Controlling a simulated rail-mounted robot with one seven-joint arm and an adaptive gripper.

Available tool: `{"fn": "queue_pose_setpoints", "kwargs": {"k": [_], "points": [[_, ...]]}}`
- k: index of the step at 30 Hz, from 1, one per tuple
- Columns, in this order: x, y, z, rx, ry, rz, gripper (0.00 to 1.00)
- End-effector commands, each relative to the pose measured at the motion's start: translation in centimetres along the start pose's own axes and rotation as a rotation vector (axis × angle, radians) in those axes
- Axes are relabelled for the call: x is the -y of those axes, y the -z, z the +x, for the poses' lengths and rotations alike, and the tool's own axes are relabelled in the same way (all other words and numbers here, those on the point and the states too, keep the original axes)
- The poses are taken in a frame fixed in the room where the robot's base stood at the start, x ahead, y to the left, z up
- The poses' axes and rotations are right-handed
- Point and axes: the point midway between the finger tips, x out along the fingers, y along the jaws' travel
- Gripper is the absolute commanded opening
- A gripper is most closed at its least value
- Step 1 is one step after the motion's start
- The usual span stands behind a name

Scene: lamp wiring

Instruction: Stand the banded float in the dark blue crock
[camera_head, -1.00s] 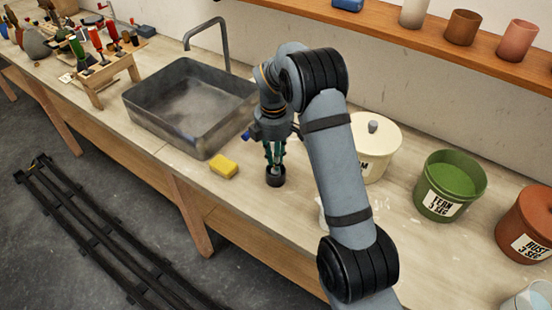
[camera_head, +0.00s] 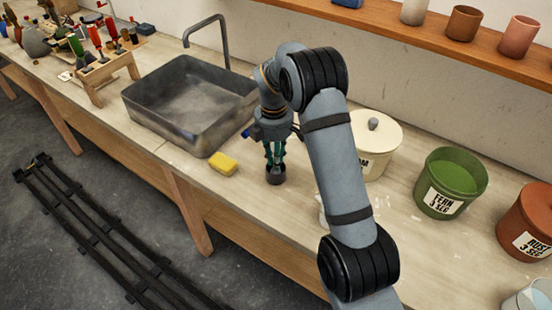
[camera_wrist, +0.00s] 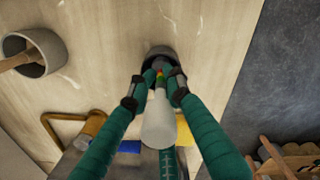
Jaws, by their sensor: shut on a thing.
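My gripper (camera_wrist: 158,82) has green fingers, which close from both sides around the banded float (camera_wrist: 158,122). The fingers hide most of the float there. Whether the float touches the crock's bottom cannot be seen.
A yellow sponge (camera_head: 223,164) lies left of the crock, with a metal sink (camera_head: 188,105) behind it. A cream lidded bucket (camera_head: 376,145), a green bucket (camera_head: 449,184) and a rust-coloured bucket (camera_head: 528,225) stand to the right. The wrist view shows a grey cup holding a wooden tool (camera_wrist: 38,58).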

Motion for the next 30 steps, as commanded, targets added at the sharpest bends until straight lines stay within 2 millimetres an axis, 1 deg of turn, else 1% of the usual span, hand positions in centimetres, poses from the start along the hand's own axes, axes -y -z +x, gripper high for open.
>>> {"fn": "queue_pose_setpoints", "kwargs": {"k": [2, 13, 22, 26, 29, 30], "points": [[0.0, 0.0, 0.1, 0.000, 0.000, 0.000, 0.18], [0.0, 0.0, 0.0, 0.000, 0.000, 0.000, 0.40], [0.0, 0.0, -0.1, 0.000, 0.000, 0.000, 0.40], [-0.1, 0.1, -1.3, -0.001, -0.003, 0.000, 0.40], [-0.1, 0.1, -3.1, -0.001, -0.005, -0.001, 0.40], [-0.2, 0.1, -4.0, -0.001, -0.007, -0.001, 0.40]]}}
